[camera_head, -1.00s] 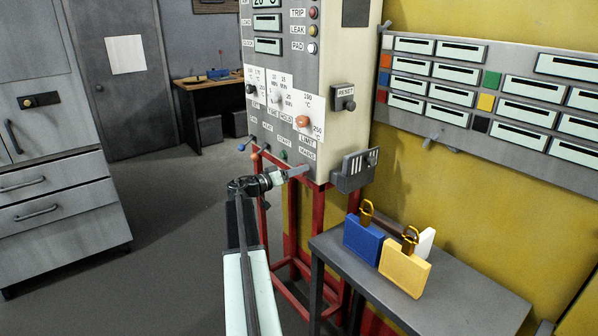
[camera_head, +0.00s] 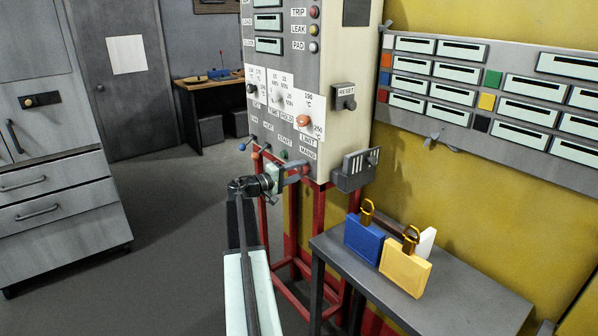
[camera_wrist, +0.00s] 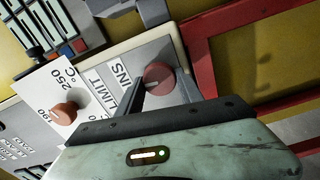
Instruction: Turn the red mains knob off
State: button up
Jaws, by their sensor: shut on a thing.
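The red mains knob (camera_wrist: 158,78) is a round knob on the grey panel beside the label ending in "NS" in the wrist view. A short dark mark shows on its face. My gripper (camera_wrist: 162,86) is shut on it, one finger on each side. In the head view my gripper (camera_head: 297,172) is at the lower right corner of the oven's control panel, just under the "MAINS" label (camera_head: 308,154). The knob is mostly hidden there by the fingers.
The orange limit knob (camera_head: 303,121) sits above. A grey slotted holder (camera_head: 354,170) juts out to the right of my gripper. Blue (camera_head: 363,243) and yellow (camera_head: 404,272) padlock-like blocks stand on a grey table (camera_head: 460,300). Open floor lies to the left.

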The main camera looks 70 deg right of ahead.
jog(key=shift+f+n, duration=0.1)
jog(key=shift+n, duration=0.8)
jog(key=o, duration=1.3)
jog(key=v, duration=0.8)
jog(key=shift+s, duration=0.1)
